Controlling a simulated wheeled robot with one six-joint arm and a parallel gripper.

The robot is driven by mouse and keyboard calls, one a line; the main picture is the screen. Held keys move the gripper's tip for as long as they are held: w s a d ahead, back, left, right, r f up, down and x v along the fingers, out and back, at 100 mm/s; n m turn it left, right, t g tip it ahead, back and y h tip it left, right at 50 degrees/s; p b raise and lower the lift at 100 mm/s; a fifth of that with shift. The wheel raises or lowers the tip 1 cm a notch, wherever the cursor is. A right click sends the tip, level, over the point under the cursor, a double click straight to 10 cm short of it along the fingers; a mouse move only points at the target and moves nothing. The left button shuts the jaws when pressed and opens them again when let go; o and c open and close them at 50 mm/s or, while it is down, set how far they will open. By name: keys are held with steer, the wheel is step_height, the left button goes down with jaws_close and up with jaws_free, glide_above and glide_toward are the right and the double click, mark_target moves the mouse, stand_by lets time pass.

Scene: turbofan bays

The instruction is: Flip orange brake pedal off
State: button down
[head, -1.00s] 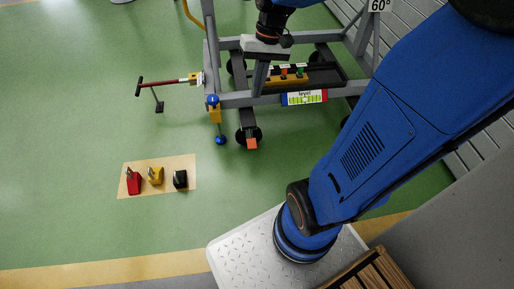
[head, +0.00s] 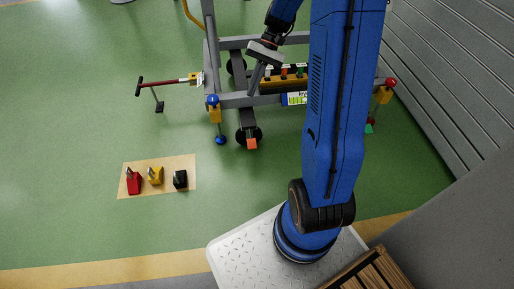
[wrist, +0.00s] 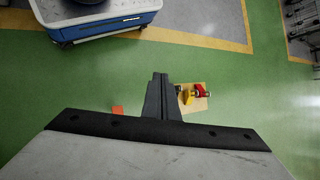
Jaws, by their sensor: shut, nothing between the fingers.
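The orange brake pedal (head: 252,144) sticks out at the front of a dark caster wheel (head: 243,134) under the grey frame stand (head: 232,101). In the wrist view an orange patch (wrist: 118,109), probably the pedal, shows left of the fingers, just above the edge of my gripper's body. My gripper (head: 253,92) points down over the stand's lower frame, above and behind the pedal in the head view. Its fingers (wrist: 158,78) are together and empty. I cannot tell its exact height above the pedal, but it looks apart from it.
A blue screw jack (head: 214,115) stands left of the caster, and a red tow bar (head: 165,83) reaches left. A tan mat (head: 160,190) holds red, yellow and black chocks. A red-topped jack (head: 384,92) is at right. Green floor in front of the caster is free.

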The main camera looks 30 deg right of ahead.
steer(key=w+d+f+m+y, duration=0.2)
steer(key=w+d+f+y, duration=0.1)
steer(key=f, duration=0.5)
steer(key=w+d+f+m+y, duration=0.1)
steer(key=w+d+f+y, duration=0.15)
steer(key=f, duration=0.45)
steer(key=w+d+f+m+y, duration=0.2)
steer(key=w+d+f, duration=0.15)
steer(key=f, duration=0.45)
steer(key=m+t+y, duration=0.5)
steer(key=m+t, duration=0.3)
steer(key=t, duration=0.1)
glide_toward(252, 144)
steer(key=d+f, duration=0.1)
steer(key=f, duration=0.1)
steer(key=d+f, duration=0.1)
steer(key=shift+s+d+f, duration=0.25)
steer(key=shift+s+f, duration=0.15)
steer(key=x, duration=1)
steer(key=shift+r, duration=0.15)
steer(key=shift+s+r+t, duration=0.1)
steer(key=shift+t, duration=0.2)
